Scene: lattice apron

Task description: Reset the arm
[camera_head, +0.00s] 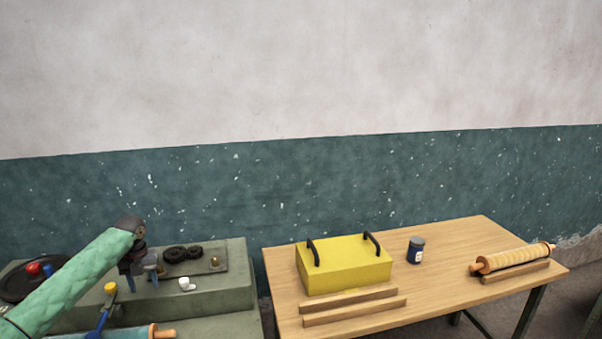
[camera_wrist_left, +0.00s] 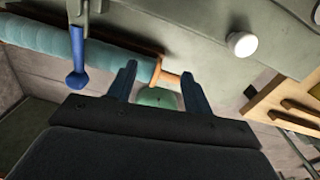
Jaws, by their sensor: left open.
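My left arm comes in from the left in the head view, in a green quilted sleeve. My left gripper (camera_head: 152,273) points down over the grey-green bench and is open. In the left wrist view its two fingers (camera_wrist_left: 161,88) stand apart, with nothing held between them. A blue-covered rolling pin (camera_wrist_left: 130,55) with an orange handle lies beyond the fingertips there. A rounded green thing (camera_wrist_left: 157,98) shows between the fingers; I cannot tell what it is. My right gripper is in neither view.
Right of a gap, a wooden table (camera_head: 440,300) carries a yellow box (camera_head: 345,265), wooden strips (camera_head: 350,304), a jar (camera_head: 416,250) and another rolling pin (camera_head: 512,257).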

